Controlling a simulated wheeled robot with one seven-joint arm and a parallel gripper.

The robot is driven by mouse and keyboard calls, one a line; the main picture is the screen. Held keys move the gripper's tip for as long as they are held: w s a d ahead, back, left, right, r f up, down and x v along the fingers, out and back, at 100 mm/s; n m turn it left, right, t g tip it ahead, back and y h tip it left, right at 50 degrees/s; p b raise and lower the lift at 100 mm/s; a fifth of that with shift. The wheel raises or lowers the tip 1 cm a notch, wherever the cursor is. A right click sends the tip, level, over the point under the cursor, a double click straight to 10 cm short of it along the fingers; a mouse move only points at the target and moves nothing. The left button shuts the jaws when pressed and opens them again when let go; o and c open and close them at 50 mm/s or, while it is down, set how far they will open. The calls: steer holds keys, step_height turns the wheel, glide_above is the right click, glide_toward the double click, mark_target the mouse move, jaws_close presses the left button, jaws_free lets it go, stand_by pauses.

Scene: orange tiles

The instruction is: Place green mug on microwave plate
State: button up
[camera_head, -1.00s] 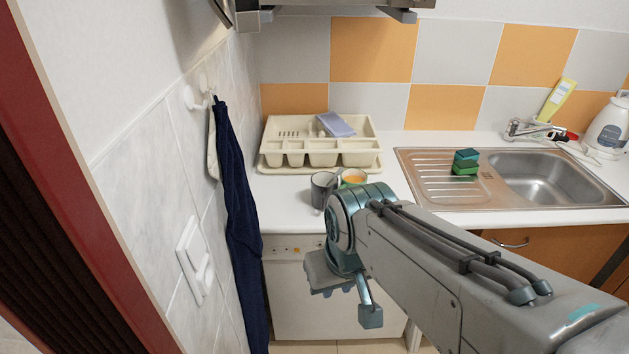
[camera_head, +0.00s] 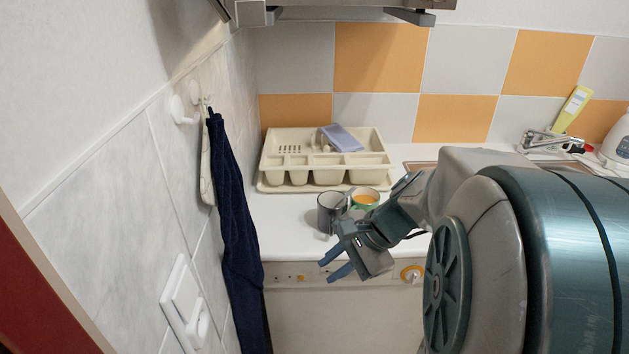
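The green mug (camera_head: 365,199), green outside with an orange-yellow inside, stands upright on the white counter in front of the cutlery tray. A dark grey mug (camera_head: 329,212) stands close on its left. My gripper (camera_head: 326,271) is in front of the mugs, near the counter's front edge, with its fingers pointing left and down. The two fingers are apart with nothing visible between them. My wrist and forearm cover the counter to the right of the green mug. No microwave or microwave plate can be made out.
A cream cutlery tray (camera_head: 325,175) sits behind the mugs. A dark blue cloth (camera_head: 236,235) hangs on the left wall. A white appliance front (camera_head: 335,320) lies below the counter. My arm hides most of the sink. A hood-like unit (camera_head: 330,14) is overhead.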

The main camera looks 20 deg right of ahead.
steer(key=w+d+f+m+t+b, duration=0.1)
steer(key=w+d+m+t, duration=0.35)
steer(key=d+m, duration=0.4)
steer(key=w+d+f+m+t+b, duration=0.1)
steer(key=w+d+m+t+b, duration=0.15)
steer(key=d+m+t, duration=0.55)
steer(key=w+f+g, duration=0.1)
steer(key=w, duration=0.1)
steer(key=w+a+f+g, duration=0.1)
steer(key=w, duration=0.2)
steer(key=w+f+n+g+p, duration=0.1)
steer(key=w, duration=0.1)
steer(key=shift+w+a+f+g, duration=0.1)
steer(key=shift+w+a+g, duration=0.15)
steer(key=shift+w+a, duration=0.15)
steer(key=w+f, duration=0.1)
steer(key=w+a+f, duration=0.1)
steer(key=w, duration=0.1)
steer(key=shift+a+f, duration=0.15)
steer(key=shift+f, duration=0.05)
steer(key=shift+w+a+f, duration=0.2)
steer(key=shift+w+a, duration=0.05)
steer(key=shift+w, duration=0.2)
jaws_close()
steer(key=shift+r, duration=0.1)
